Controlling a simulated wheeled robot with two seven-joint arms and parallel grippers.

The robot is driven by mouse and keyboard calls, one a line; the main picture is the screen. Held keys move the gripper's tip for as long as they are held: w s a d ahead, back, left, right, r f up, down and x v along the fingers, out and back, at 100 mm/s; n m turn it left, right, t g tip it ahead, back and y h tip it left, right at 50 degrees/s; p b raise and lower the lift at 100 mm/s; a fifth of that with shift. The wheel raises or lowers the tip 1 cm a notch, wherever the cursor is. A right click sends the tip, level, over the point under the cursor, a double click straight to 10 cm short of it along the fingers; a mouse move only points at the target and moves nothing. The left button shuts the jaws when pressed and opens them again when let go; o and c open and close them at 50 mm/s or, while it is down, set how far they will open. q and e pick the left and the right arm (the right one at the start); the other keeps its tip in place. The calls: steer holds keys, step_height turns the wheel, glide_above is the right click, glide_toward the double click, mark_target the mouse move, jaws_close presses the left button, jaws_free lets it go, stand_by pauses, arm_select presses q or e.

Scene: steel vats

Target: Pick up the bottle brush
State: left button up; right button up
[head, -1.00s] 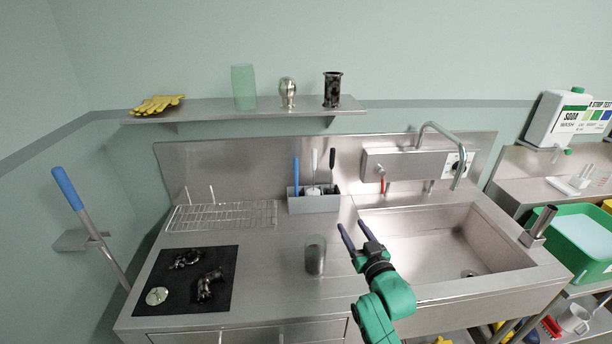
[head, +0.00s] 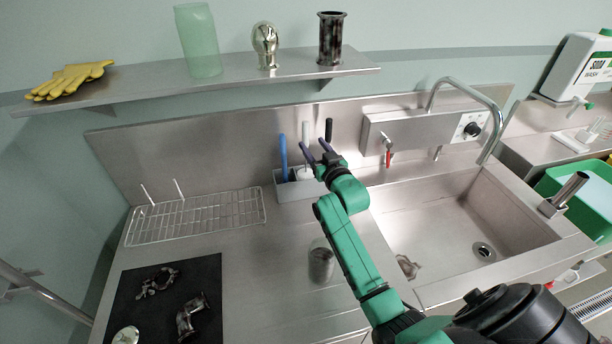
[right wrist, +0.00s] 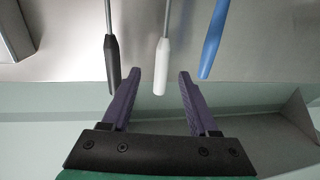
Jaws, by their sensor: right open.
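Three long-handled tools stand upright in the grey caddy (head: 298,189) against the back panel: one blue (head: 283,157), one white (head: 305,133), one black (head: 328,129). Their lower ends are hidden in the caddy, so I cannot tell which is the bottle brush. My right gripper (head: 314,148) is open in front of the caddy. In the right wrist view the white handle (right wrist: 161,66) shows between the open fingers (right wrist: 159,75), not gripped. The black handle (right wrist: 112,62) is close outside the left finger, and the blue handle (right wrist: 213,42) is outside the right finger. My left gripper is not in view.
A wire rack (head: 195,216) stands left of the caddy, and a black mat (head: 165,295) with metal fittings lies in front. A glass (head: 321,262) stands near my right forearm. The sink (head: 470,215) and faucet are right. A shelf (head: 215,83) hangs above.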

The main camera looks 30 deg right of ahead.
mark_target(308, 142)
steer(key=w, duration=0.2)
steer(key=w+f+b, duration=0.1)
steer(key=shift+w+d+f, duration=0.1)
steer(key=shift+w+d, duration=0.05)
steer(key=shift+w, duration=0.2)
steer(key=w+b, duration=0.4)
steer(key=w, duration=0.1)
steer(key=shift+d+r, duration=0.1)
steer(key=shift+r, duration=0.1)
arm_select(q)
step_height(308, 142, down, 6)
steer(key=w, duration=0.2)
arm_select(e)
jaws_close()
